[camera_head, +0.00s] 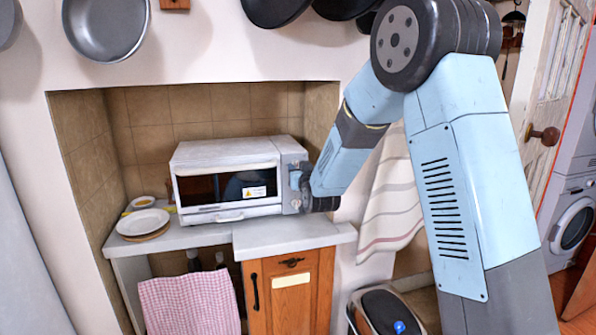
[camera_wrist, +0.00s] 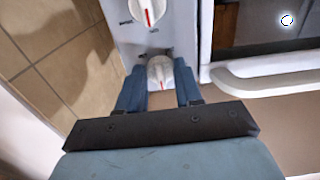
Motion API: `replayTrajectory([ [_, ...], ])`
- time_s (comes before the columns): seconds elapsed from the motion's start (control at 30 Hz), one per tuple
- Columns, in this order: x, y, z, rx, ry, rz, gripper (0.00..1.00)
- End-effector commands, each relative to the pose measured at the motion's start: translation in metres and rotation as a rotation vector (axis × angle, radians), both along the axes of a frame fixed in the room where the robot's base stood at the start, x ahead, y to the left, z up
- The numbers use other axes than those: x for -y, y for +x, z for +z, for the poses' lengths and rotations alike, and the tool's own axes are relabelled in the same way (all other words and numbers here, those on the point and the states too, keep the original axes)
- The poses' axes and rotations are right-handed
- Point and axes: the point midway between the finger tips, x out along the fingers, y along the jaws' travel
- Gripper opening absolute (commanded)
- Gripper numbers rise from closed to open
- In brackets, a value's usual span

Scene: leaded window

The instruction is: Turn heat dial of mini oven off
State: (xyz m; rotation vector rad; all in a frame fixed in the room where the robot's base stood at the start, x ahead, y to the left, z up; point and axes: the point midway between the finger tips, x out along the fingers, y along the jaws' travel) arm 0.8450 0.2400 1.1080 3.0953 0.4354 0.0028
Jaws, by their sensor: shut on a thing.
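The white mini oven (camera_head: 225,167) stands on the counter in the alcove, its glass door (camera_head: 228,186) shut. In the wrist view its control panel (camera_wrist: 176,45) shows two white dials with red marks. One dial (camera_wrist: 148,10) is at the top edge and clear of my gripper. The other dial (camera_wrist: 160,72) sits between my two blue fingers (camera_wrist: 160,90), and my gripper is shut on it. I cannot tell which dial is the heat dial, as the labels are too small to read.
Plates (camera_head: 143,223) and a small bowl (camera_head: 143,201) are on the counter left of the oven. The oven door handle (camera_wrist: 262,83) is close to the right finger. Pans (camera_head: 105,28) hang above.

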Motion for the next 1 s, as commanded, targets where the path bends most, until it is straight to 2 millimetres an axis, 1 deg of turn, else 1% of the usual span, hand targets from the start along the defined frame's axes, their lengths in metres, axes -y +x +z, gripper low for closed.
replayTrajectory([
  [0.27, 0.001, 0.001, 0.0, 0.0, -0.001, -0.001, 0.04],
  [0.3, 0.001, 0.001, 0.0, 0.0, 0.0, -0.001, 0.36],
  [0.53, 0.0, 0.0, 0.0, 0.0, 0.0, 0.0, 0.58],
  [0.57, 0.0, 0.0, 0.0, 0.0, 0.0, 0.0, 0.59],
  [0.83, 0.0, -0.001, 0.0, 0.0, 0.001, 0.0, 0.59],
  [0.93, 0.002, -0.008, 0.0, 0.0, 0.001, 0.0, 0.59],
  [1.0, 0.005, -0.017, 0.0, -0.001, 0.001, 0.0, 0.59],
])
